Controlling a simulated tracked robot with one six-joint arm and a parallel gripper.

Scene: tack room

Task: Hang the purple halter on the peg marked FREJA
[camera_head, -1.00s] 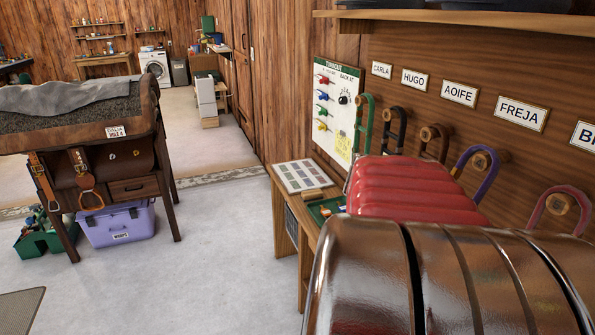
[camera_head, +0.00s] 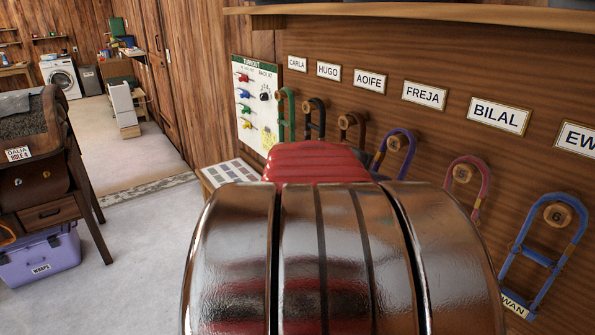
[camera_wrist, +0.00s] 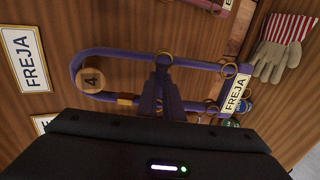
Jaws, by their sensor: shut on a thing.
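The purple halter (camera_wrist: 120,55) lies along the wood wall in the wrist view, with brass rings and a FREJA tag (camera_wrist: 237,95). Its narrow end loops around a round wooden peg (camera_wrist: 91,80) marked 4. My gripper (camera_wrist: 163,68) is shut on the halter's strap about midway along it. In the head view the halter's loop (camera_head: 408,137) is around the peg (camera_head: 395,143) below the FREJA sign (camera_head: 425,95). Its lower part and my gripper are hidden there. The FREJA sign also shows in the wrist view (camera_wrist: 26,60).
A red halter (camera_head: 484,180) under BILAL and a blue halter (camera_head: 520,250) hang to the right. Green, black and brown halters hang to the left. A shelf (camera_head: 420,17) runs above the signs. Gloves (camera_wrist: 275,60) show near the halter's tag end. Open floor (camera_head: 140,230) lies left.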

